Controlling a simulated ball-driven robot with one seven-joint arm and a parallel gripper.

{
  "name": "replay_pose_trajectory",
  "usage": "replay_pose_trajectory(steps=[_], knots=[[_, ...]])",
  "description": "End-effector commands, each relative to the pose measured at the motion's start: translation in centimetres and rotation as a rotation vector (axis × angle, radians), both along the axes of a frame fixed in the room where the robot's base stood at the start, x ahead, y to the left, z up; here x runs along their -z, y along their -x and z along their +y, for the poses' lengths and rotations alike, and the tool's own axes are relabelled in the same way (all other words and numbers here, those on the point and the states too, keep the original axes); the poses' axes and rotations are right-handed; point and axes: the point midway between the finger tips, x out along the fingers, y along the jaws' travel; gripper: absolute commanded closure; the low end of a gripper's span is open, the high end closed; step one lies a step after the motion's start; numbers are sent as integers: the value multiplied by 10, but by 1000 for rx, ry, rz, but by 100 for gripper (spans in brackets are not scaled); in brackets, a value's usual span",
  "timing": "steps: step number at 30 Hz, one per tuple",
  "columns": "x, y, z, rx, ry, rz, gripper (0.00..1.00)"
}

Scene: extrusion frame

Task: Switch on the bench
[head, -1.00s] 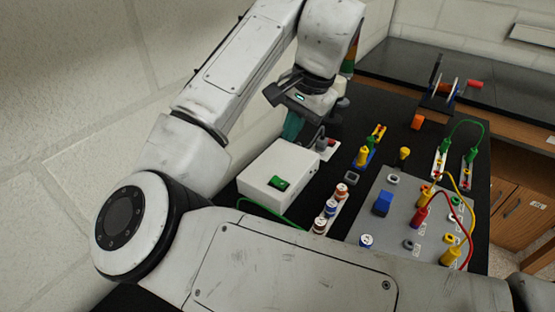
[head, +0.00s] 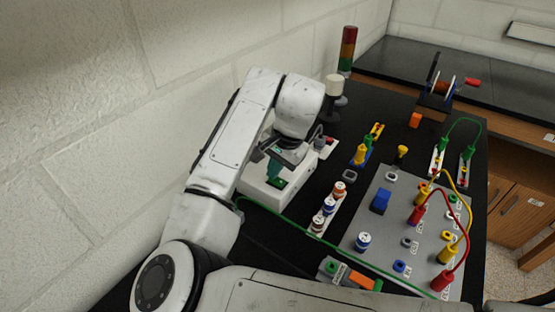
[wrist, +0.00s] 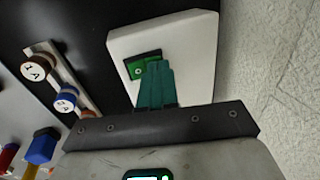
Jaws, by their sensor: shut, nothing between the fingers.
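A white box (head: 257,190) stands on the black bench top near the wall. A green rocker switch (head: 281,184) is set in its top. In the wrist view the box (wrist: 192,50) fills the upper middle, and the switch (wrist: 135,69) shows beside my fingertips. My gripper (head: 274,176) is shut and empty, its teal fingers pointing down over the switch. In the wrist view its fingertips (wrist: 155,67) overlap the right part of the switch. I cannot tell whether they touch it. Part of the switch is hidden behind the fingers.
A grey panel (head: 375,226) with plugs and red and yellow leads lies further right. A green cable (head: 290,229) crosses in front of the box. A signal tower (head: 348,50) stands behind.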

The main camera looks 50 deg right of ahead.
Motion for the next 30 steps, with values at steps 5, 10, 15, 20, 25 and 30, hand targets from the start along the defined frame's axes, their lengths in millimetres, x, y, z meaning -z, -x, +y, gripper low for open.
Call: replay_pose_trajectory(steps=[5, 10, 15, 20, 25, 30], knots=[[1, 0, 0, 0, 0, 0, 100], [1, 0, 0, 0, 0, 1, 100], [2, -8, -1, 1, 0, 1, 100], [2, -8, 0, 1, 0, 1, 100], [1, -6, -1, 1, 0, 1, 100], [-1, 1, -3, 1, 1, 1, 100]])
